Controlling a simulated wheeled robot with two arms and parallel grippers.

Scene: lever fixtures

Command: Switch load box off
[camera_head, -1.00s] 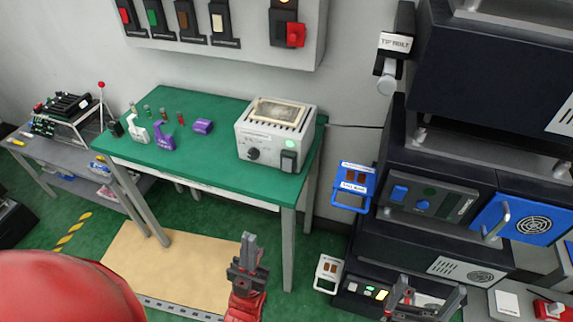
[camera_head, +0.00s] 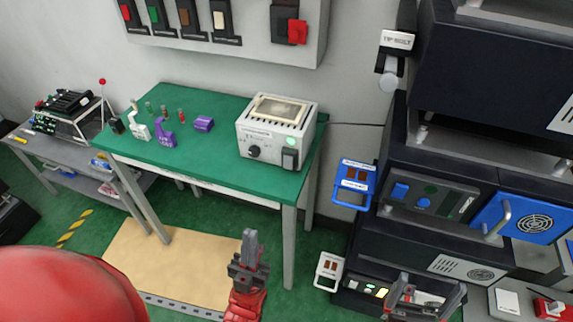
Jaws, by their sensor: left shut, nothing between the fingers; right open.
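A pale grey box (camera_head: 276,130) with a slatted top stands on the green table. Its front has a dark knob (camera_head: 254,151), a dark switch (camera_head: 289,158) and a lit green lamp (camera_head: 291,141). Its label is too small to read, so I cannot confirm that it is the load box. My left gripper (camera_head: 249,241) is shut and empty, in front of the table and below the box in the picture. My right gripper (camera_head: 428,286) is open and empty at the lower right, in front of the dark rack, apart from the box.
The green table (camera_head: 215,185) also holds purple and white pieces and small cylinders at its left. A wall panel (camera_head: 250,45) with several levers hangs above. The dark rack (camera_head: 425,160) stands right, with a blue framed piece (camera_head: 352,184) on its side. A grey bench (camera_head: 75,148) stands left.

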